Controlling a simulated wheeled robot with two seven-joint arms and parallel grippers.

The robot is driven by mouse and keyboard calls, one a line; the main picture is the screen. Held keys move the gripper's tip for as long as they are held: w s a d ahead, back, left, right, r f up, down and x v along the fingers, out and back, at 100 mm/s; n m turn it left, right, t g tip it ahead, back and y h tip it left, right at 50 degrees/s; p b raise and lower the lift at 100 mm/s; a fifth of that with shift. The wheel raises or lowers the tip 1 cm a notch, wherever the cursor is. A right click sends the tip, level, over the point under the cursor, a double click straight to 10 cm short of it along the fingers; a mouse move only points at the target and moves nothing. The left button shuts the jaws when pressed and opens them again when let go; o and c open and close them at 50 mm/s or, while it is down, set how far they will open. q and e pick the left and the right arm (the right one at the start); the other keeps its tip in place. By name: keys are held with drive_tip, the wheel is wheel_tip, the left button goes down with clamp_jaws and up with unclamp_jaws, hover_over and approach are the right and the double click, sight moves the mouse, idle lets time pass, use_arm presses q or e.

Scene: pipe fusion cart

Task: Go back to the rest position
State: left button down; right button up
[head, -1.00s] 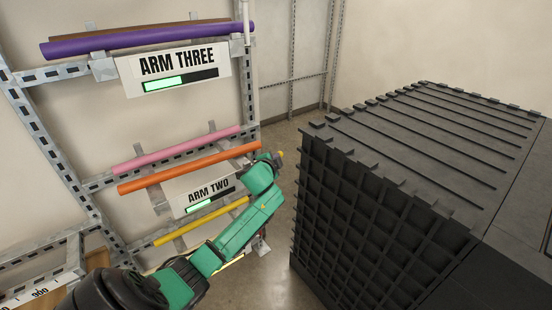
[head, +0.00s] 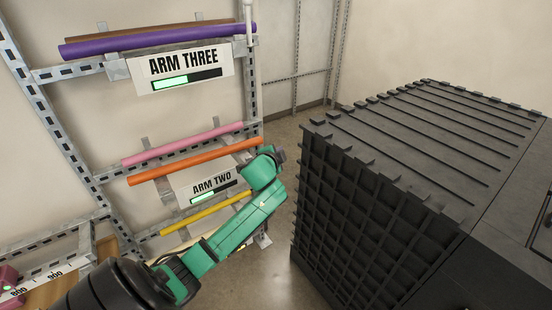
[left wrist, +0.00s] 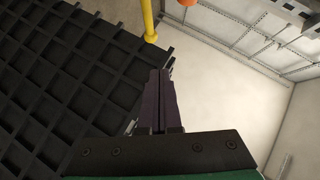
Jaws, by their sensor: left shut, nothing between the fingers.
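My left arm comes in from the bottom left of the head view, and its green links reach up in front of the rack. My left gripper (head: 278,154) is a small dark shape at the arm's end, between the rack and the black ribbed block. In the left wrist view its dark fingers (left wrist: 160,76) lie together, shut and empty. They touch nothing that I can see. My right gripper is in neither view.
The rack (head: 45,110) holds a purple pipe (head: 160,40), a pink pipe (head: 185,144), an orange pipe (head: 195,160) and a yellow pipe (head: 205,213). The black ribbed block (head: 375,205) stands close on the right. Bare floor (head: 280,235) shows between them.

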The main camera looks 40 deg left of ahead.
use_arm(q)
drive_tip(key=b+v, duration=0.1)
drive_tip(key=v, duration=0.4)
drive_tip(key=s+d+f+n+g+h+b, duration=0.15)
drive_tip(key=s+f, duration=0.25)
drive_tip(key=f, duration=1)
drive_tip(key=s+f+g+b, duration=0.2)
drive_tip(key=s+f+g, duration=0.15)
drive_tip(key=f, duration=1.15)
drive_tip(key=s+d+f+n+g+h+b, duration=0.15)
drive_tip(key=s+f, duration=0.35)
drive_tip(key=f, duration=0.9)
drive_tip(key=s+d+f+n+g+b, duration=0.1)
drive_tip(key=s+d+f, duration=0.2)
drive_tip(key=s+f, duration=0.4)
drive_tip(key=s+d+f+g+h+b, duration=0.1)
drive_tip(key=s+d+f, duration=0.3)
drive_tip(key=s, duration=0.9)
drive_tip(key=s+d+f+n+g+h+b, duration=0.1)
drive_tip(key=s+d+f+g+b, duration=0.1)
drive_tip(key=s+f, duration=0.9)
drive_tip(key=shift+d+n+g, duration=0.3)
drive_tip(key=shift+d+g, duration=0.35)
drive_tip(key=shift+d, duration=0.05)
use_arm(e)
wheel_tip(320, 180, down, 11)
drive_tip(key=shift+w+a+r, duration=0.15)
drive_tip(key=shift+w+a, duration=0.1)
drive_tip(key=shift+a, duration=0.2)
